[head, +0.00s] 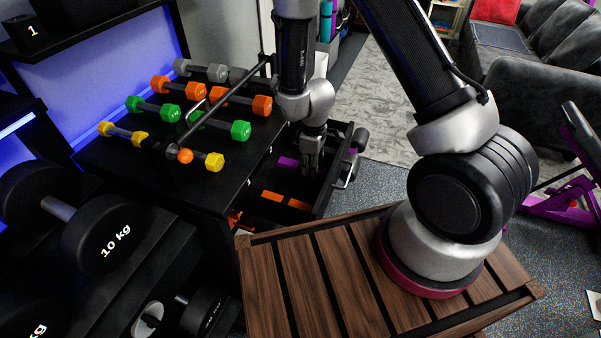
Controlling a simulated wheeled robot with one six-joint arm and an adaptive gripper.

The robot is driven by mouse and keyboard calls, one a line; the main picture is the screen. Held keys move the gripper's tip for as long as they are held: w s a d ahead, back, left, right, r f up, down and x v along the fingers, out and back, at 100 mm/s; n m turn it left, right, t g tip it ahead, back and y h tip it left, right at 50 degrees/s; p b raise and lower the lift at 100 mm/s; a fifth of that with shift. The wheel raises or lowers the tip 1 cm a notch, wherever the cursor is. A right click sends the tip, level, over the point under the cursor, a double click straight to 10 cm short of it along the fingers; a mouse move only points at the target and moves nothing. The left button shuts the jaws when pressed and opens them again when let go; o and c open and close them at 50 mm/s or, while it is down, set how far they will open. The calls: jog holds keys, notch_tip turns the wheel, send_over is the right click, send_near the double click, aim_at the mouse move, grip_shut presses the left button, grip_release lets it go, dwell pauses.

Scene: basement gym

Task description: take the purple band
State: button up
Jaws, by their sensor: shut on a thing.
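The purple band (288,162) shows as a flat purple strip in the open black drawer, just left of my gripper's fingers. My gripper (312,168) points down into the drawer and is shut on the purple band. The fingers hide part of the band, and the exact grip is too small to make out. A bit of purple also shows right of the gripper, near the drawer's far side; I cannot tell if it is the same band.
Orange bands (272,195) lie in the front of the open drawer (322,203). Yellow, green, orange and grey dumbbells and a bar cover the black cabinet top (215,185) to the left. Large black dumbbells (105,235) stand at the lower left. Grey floor (385,178) lies right of the drawer.

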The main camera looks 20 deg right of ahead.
notch_tip(320, 180, up, 14)
jog(key=shift+f, duration=0.1)
grip_shut()
jog(key=shift+r, duration=0.4)
